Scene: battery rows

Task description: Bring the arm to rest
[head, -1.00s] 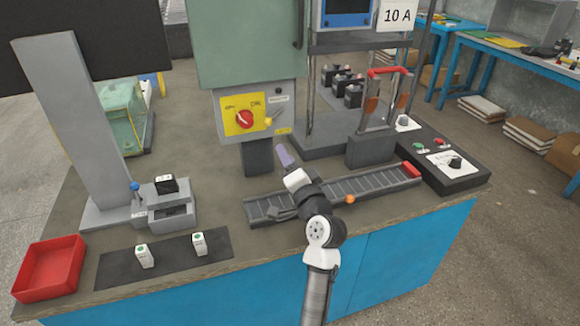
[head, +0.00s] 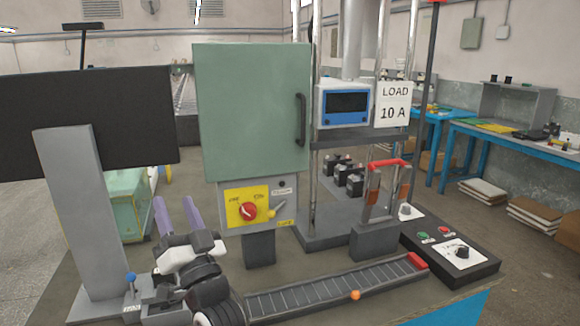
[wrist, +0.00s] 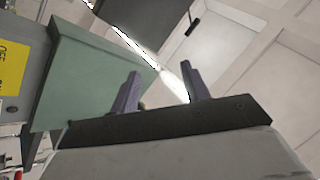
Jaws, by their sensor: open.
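My gripper (head: 178,216) is raised over the left part of the bench in the head view, in front of the grey column and left of the green cabinet. Its two purple fingers point up and stand apart with nothing between them. In the wrist view the open fingers (wrist: 160,92) point toward the ceiling, and the green cabinet (wrist: 90,75) shows to the left. My arm hides part of the small grey fixture at the column's foot.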

